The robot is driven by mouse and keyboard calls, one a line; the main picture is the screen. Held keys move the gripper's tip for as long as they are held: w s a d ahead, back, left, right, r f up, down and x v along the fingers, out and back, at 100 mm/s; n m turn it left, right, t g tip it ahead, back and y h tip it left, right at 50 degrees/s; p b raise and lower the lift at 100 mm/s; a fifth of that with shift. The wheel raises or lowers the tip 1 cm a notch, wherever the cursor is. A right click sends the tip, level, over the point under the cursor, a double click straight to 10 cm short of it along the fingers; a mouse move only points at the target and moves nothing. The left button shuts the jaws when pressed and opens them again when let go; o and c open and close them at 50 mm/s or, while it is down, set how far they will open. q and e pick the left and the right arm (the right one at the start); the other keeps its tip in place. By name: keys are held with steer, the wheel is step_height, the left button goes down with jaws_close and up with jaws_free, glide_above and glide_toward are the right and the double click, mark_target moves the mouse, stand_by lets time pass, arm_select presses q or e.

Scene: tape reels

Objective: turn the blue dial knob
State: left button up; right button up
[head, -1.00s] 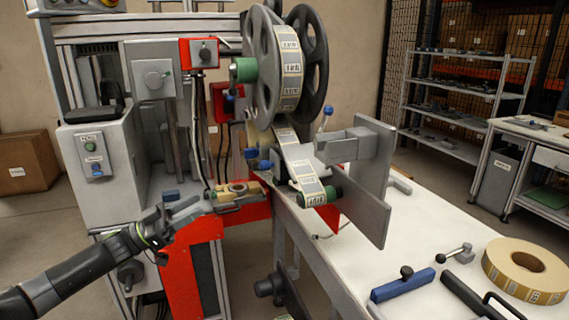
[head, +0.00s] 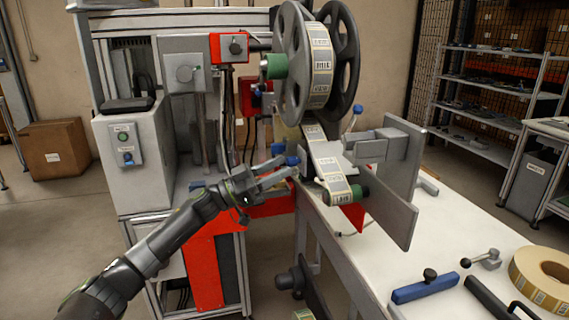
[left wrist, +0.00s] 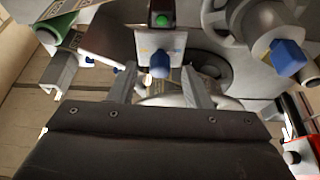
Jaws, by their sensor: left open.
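A blue knob (head: 292,161) sits on the machine's front, just left of the label strip. My left gripper (head: 287,168) is open beside it, with its fingertips close to the knob. In the left wrist view, a blue knob (left wrist: 160,65) on a pale plate, below a green-lit part, lies ahead between the two open fingers of my left gripper (left wrist: 160,84). Whether a finger touches it I cannot tell. Another blue knob (left wrist: 287,57) on a round grey boss is at the upper right of that view. My right gripper is out of view.
The large label reel (head: 319,65) and a strip running to a lower green-ended roller (head: 345,193) are right of my left gripper. A grey upright plate (head: 402,185) stands beyond. A control box (head: 126,145) with green and blue buttons is at left.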

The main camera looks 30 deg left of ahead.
arm_select(q)
steer(key=shift+x, duration=1.1)
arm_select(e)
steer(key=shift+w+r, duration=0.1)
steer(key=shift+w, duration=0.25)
arm_select(q)
steer(key=shift+c, duration=0.4)
steer(key=c, duration=0.5)
jaws_close()
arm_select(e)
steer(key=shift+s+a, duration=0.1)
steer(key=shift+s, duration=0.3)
arm_select(q)
steer(key=shift+a+m, duration=0.1)
steer(key=shift+m, duration=0.4)
